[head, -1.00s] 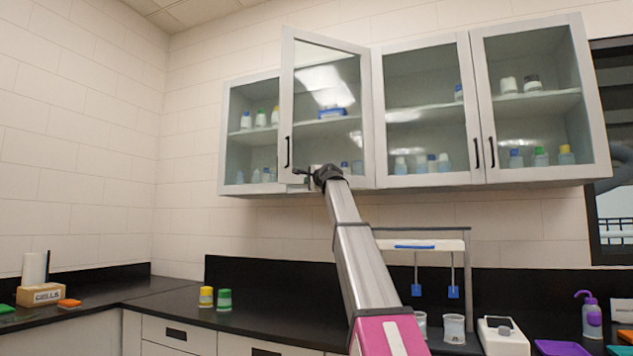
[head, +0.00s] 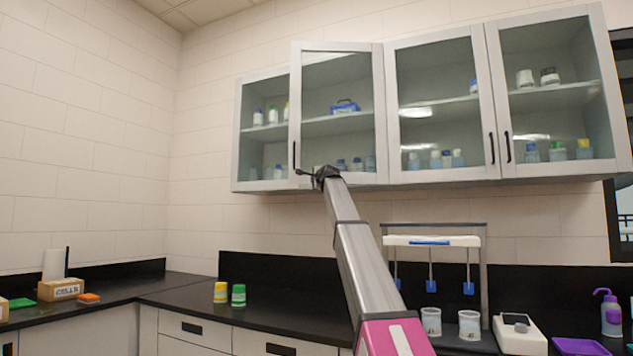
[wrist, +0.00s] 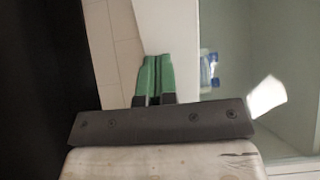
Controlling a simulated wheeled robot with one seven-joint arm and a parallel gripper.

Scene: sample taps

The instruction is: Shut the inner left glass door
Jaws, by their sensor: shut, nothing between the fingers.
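The inner left glass door (head: 337,48) is the second from the left on the wall cabinet. It has a pale grey frame and a dark handle (head: 294,155) on its left side. It stands slightly ajar, its left edge out from the cabinet front and its right edge at the cabinet. My gripper (head: 303,172) is shut and empty at the door's lower left corner, just below the handle. In the wrist view my green fingertips (wrist: 153,72) lie together against the pale door frame (wrist: 168,25). I cannot tell whether they touch it.
The other cabinet doors, such as the inner right door (head: 391,110), look shut. Bottles stand on the shelves behind the glass. Below are a black counter (head: 190,298), a yellow-lidded jar (head: 220,292), a green-lidded jar (head: 238,295) and a rack (head: 433,241).

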